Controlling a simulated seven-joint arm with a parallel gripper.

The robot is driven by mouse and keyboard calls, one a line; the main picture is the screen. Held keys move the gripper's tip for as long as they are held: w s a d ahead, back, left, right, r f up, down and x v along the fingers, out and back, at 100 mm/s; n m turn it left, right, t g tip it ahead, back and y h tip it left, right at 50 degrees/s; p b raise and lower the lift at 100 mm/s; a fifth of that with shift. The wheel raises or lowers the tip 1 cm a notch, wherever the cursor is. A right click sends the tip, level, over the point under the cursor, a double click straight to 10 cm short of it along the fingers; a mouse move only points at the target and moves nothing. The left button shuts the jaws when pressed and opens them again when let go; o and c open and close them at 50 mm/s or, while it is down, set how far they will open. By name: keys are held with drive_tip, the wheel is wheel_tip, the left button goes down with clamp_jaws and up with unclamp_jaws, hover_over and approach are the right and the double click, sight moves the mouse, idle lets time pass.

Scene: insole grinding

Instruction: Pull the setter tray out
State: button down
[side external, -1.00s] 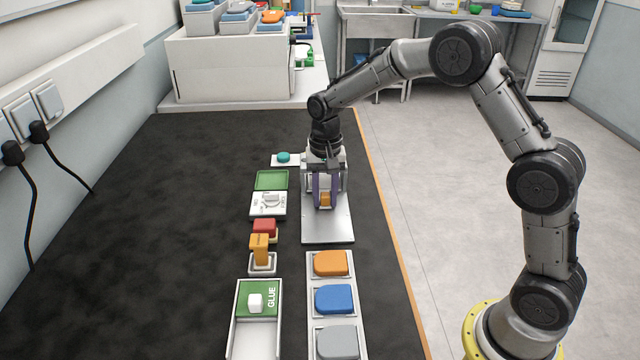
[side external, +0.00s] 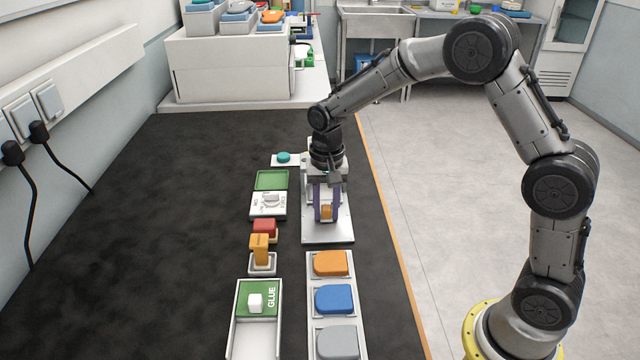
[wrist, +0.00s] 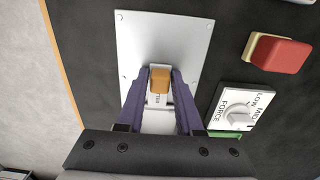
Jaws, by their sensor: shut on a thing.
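My gripper (side external: 327,212) points down over the pale metal plate, its purple fingers shut on a small orange handle (wrist: 160,80). In the wrist view the fingers (wrist: 161,76) press its two sides. The handle stands at the front of a narrow white setter tray (wrist: 158,116), whose lettering shows only in part. The tray lies low over the metal plate (side external: 328,232) of a silver machine frame (side external: 343,176). The back of the tray is hidden behind my gripper.
A force dial box (side external: 268,204), a red block (side external: 264,228) and an upright orange piece (side external: 260,248) stand left of the plate. A rack with orange, blue and grey pads (side external: 334,299) lies in front. Bare plate lies before the handle.

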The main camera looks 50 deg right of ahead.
sight(327, 233)
drive_tip(key=shift+s+a, duration=1.45)
drive_tip(key=shift+a, duration=0.1)
drive_tip(key=c, duration=0.8)
unclamp_jaws()
drive_tip(key=shift+s, duration=0.1)
drive_tip(key=shift+r, duration=0.15)
wheel_tip(327, 233, up, 7)
